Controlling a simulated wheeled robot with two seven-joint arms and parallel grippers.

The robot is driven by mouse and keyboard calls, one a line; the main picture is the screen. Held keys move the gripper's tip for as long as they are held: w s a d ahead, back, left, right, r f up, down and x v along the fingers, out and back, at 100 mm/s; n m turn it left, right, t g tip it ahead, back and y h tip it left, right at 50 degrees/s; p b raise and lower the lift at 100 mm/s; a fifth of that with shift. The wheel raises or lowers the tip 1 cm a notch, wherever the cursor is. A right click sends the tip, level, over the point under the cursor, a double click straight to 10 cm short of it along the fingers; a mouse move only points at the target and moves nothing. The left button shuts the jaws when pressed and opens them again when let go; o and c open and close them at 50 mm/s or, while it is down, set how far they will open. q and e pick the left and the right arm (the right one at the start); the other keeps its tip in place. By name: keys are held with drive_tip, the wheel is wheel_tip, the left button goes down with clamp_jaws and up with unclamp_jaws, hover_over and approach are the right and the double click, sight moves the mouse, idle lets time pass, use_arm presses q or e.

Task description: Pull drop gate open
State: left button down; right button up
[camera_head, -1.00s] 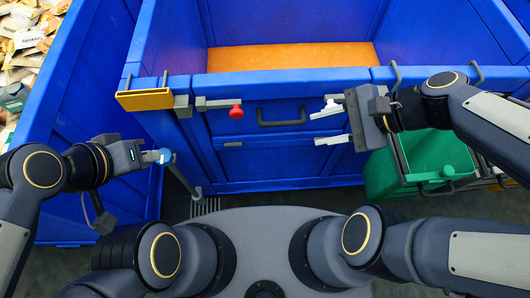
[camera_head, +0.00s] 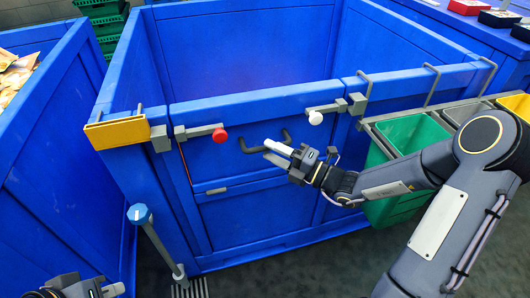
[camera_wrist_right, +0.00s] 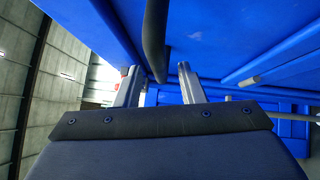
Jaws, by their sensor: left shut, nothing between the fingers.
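The drop gate (camera_head: 240,225) is the blue front panel of the large blue bin and looks closed. Its dark handle (camera_head: 250,150) is on its upper part; it also shows in the right wrist view (camera_wrist_right: 154,35). My right gripper (camera_head: 276,153) is open at the handle. In the right wrist view its two fingers (camera_wrist_right: 158,85) stand either side of the bar, apart from it. A latch with a red knob (camera_head: 219,135) is at the gate's upper left, one with a white knob (camera_head: 315,117) at its upper right. My left gripper (camera_head: 114,290) is shut and empty at the bottom left, mostly cut off.
A yellow block (camera_head: 117,132) sits on the bin's left corner. A post with a blue knob (camera_head: 139,213) stands in front. Green (camera_head: 405,140) and yellow (camera_head: 515,106) bins hang at the right. Another blue bin (camera_head: 70,150) holds packages at left.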

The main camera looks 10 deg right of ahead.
drive_tip(key=shift+x, duration=1.3)
clamp_jaws()
